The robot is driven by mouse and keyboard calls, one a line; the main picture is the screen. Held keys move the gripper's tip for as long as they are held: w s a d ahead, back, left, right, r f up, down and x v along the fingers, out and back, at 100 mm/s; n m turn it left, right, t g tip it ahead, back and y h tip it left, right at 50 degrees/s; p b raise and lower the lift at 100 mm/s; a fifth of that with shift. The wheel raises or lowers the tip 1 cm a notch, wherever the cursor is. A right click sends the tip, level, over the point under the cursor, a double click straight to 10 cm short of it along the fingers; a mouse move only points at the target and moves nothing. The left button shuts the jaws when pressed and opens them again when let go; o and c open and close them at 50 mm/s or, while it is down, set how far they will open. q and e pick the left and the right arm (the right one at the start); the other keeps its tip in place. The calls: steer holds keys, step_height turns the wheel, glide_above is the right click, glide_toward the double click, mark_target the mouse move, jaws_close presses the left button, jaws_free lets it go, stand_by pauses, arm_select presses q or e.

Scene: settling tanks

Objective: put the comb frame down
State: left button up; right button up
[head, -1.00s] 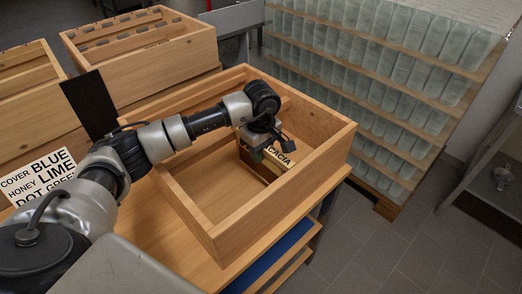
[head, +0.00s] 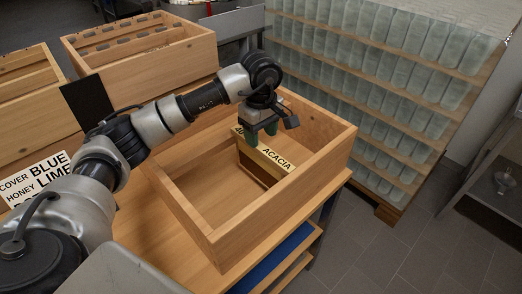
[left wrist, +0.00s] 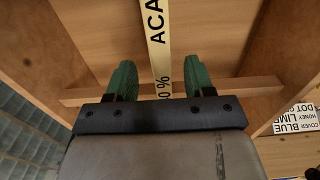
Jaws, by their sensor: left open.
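The comb frame (head: 264,154) is a wooden frame with a pale top bar lettered "ACACIA". It sits inside an open wooden box (head: 212,247) on the table, near the box's far side. My left gripper (head: 262,135) is just above the top bar, with its green fingers apart. In the left wrist view the top bar (left wrist: 157,50) runs between the two open green fingers (left wrist: 156,82), with a gap on each side. The frame's lower part is partly hidden by the box wall. My right gripper is not in view.
Two more wooden boxes (head: 140,50) stand behind at the left. A sign (head: 40,178) with lettering lies at the left. A rack of jars (head: 385,75) stands behind at the right. The box's near interior is empty.

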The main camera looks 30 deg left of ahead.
arm_select(q)
step_height(320, 180, up, 5)
steer(key=shift+r+b, duration=0.1)
steer(key=shift+b, duration=0.2)
stand_by(0.4)
